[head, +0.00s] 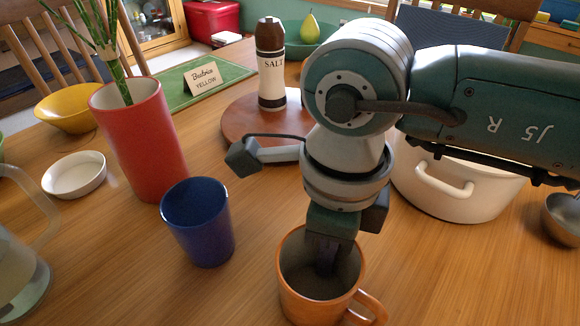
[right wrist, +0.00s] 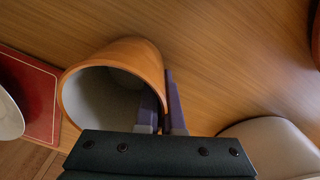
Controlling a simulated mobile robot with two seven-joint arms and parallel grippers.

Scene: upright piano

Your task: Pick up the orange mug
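The orange mug (head: 300,306) is at the bottom centre of the head view, its opening upward and its handle to the lower right. It also shows in the right wrist view (right wrist: 143,58). My right gripper (head: 328,262) points down at it. In the right wrist view, one finger is inside the mug and the other outside, close together with the mug's wall between them. The outer finger is hidden in the head view. The mug's base is cut off in the head view, so I cannot tell if it touches the table. My left gripper is not in view.
A blue cup (head: 199,232) stands left of the mug, with a red vase (head: 140,140) behind it. A white pot (head: 450,195) is to the right. A salt mill (head: 271,75) stands on a round brown board (head: 238,122). Bare wood lies between the blue cup and mug.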

